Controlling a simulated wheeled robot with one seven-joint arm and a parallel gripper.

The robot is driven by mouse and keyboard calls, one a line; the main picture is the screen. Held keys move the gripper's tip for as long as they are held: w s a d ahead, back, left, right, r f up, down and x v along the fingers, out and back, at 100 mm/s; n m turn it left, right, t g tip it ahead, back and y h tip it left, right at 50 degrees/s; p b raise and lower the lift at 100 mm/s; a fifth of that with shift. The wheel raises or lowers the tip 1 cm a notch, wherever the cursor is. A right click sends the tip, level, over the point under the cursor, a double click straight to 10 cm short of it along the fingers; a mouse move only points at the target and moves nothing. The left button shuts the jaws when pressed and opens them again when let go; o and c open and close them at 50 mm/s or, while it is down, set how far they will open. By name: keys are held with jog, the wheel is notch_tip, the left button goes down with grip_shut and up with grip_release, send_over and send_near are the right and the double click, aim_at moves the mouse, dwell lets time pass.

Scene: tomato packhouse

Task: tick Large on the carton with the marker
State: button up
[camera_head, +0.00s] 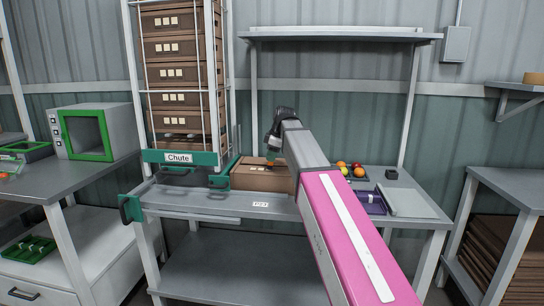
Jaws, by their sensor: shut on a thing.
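The brown carton (250,181) sits on the grey bench just below the chute rack, its front face towards me. My arm reaches across the bench from the lower right and covers the carton's right end. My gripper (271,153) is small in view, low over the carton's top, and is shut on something. That thing is mostly hidden; I take it to be the marker. I cannot tell whether its tip touches the carton. The tick boxes are too small to read.
The rack marked Chute (180,158) holds stacked cartons at the left. Several coloured tomatoes (357,168), a purple tray (371,203) and a pale flat board (407,203) lie right of my arm. A shelf (340,36) hangs above. A green-fronted box (88,133) stands far left.

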jog(key=shift+r, duration=0.1)
jog(key=shift+r, duration=2.9)
